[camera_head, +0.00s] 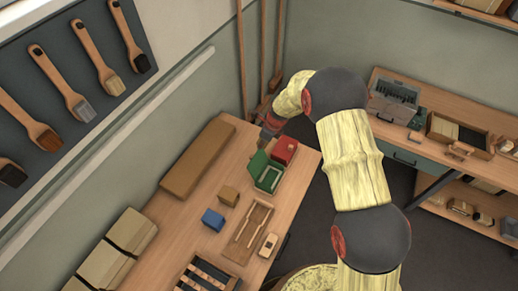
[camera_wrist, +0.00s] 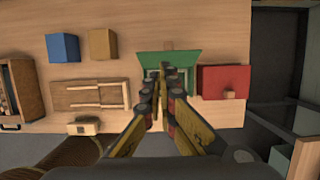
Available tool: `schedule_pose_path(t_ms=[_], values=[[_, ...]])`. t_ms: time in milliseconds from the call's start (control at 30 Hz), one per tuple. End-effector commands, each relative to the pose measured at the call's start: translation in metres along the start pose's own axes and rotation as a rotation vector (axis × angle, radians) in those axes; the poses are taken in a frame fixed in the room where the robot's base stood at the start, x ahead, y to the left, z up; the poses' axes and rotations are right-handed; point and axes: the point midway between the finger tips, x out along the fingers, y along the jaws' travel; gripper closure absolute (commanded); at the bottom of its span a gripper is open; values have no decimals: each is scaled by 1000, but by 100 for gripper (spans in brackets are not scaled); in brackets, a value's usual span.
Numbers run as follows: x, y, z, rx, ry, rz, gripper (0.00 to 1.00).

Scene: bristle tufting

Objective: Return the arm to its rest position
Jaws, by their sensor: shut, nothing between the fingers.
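My gripper (camera_wrist: 163,75) is shut and empty in the wrist view, its yellow fingers together over the green box. In the head view my gripper (camera_head: 266,134) is small and partly hidden at the end of my bent arm, above the far end of the workbench near the green box. The green box (camera_head: 266,172) has its lid raised; in the wrist view (camera_wrist: 181,59) the fingers hide part of it. I cannot tell from the views how high the gripper is above it.
A red box (camera_head: 284,149) stands beside the green one. A tan block (camera_head: 229,196), a blue block (camera_head: 213,220) and a wooden tray (camera_head: 236,254) lie on the workbench (camera_head: 168,247). Brushes hang on the left wall. A second bench (camera_head: 436,107) stands at right, with floor between.

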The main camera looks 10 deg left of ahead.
Motion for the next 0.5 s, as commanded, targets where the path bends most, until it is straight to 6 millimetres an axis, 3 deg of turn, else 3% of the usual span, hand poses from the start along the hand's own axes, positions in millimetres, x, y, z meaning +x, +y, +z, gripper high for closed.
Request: schedule_pose_path(t_ms=[367, 500], values=[[-7, 0, -1, -9, 1, 0, 100], [-7, 3, -1, -126, 3, 10, 100]])
